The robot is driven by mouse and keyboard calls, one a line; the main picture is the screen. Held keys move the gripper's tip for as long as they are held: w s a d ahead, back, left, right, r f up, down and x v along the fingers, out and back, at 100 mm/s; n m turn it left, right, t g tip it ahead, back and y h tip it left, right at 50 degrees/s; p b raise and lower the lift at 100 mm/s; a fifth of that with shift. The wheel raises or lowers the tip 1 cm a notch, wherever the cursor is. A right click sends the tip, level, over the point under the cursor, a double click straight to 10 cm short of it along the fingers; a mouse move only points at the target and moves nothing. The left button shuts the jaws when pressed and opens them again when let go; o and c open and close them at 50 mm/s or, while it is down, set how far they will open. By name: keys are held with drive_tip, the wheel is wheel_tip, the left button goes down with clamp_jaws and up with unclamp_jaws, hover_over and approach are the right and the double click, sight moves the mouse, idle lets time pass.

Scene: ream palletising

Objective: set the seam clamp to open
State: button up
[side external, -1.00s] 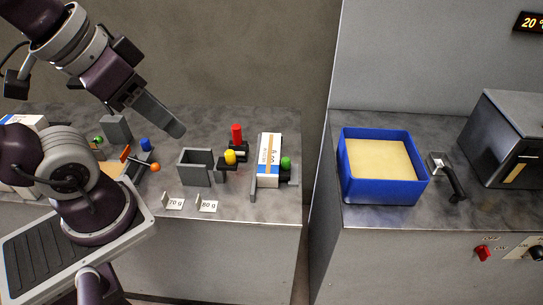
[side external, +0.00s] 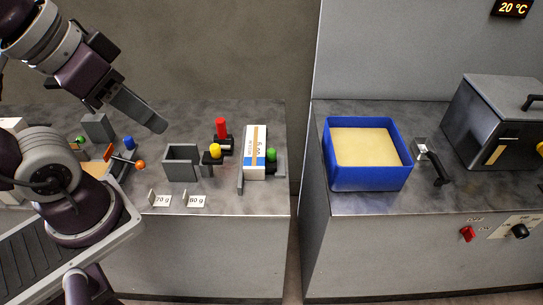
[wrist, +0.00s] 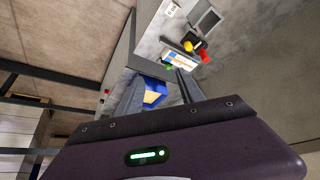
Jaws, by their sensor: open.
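No part is labelled as the seam clamp, and I cannot tell which fitting it is. Small dark fittings on the left counter carry a red knob (side external: 221,128), a yellow knob (side external: 215,151) and a green knob (side external: 271,155). A white, blue and orange ream (side external: 255,150) stands beside the green knob. Blue (side external: 129,142) and orange (side external: 140,164) knobs sit farther left. My gripper (side external: 157,122) is raised above the counter, apart from all of these. In the wrist view my gripper (wrist: 160,88) is open with nothing between its fingers.
A grey open box (side external: 181,163) stands mid-counter behind 70 g and 80 g cards (side external: 193,200). A gap separates the right counter (side external: 375,205), which holds a blue tub (side external: 368,178), a black-handled tool (side external: 436,170) and a dark lidded box (side external: 495,125).

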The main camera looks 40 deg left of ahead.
drive_tip(key=n+g, duration=0.5)
drive_tip(key=n, duration=0.1)
hover_over(272, 150)
wheel_tip(272, 150, down, 18)
drive_tip(key=shift+g, duration=0.3)
wheel_tip(272, 150, down, 10)
drive_tip(key=shift+s, duration=0.1)
drive_tip(key=shift+c, duration=0.5)
clamp_jaws()
drive_tip(key=shift+d+r, duration=0.1)
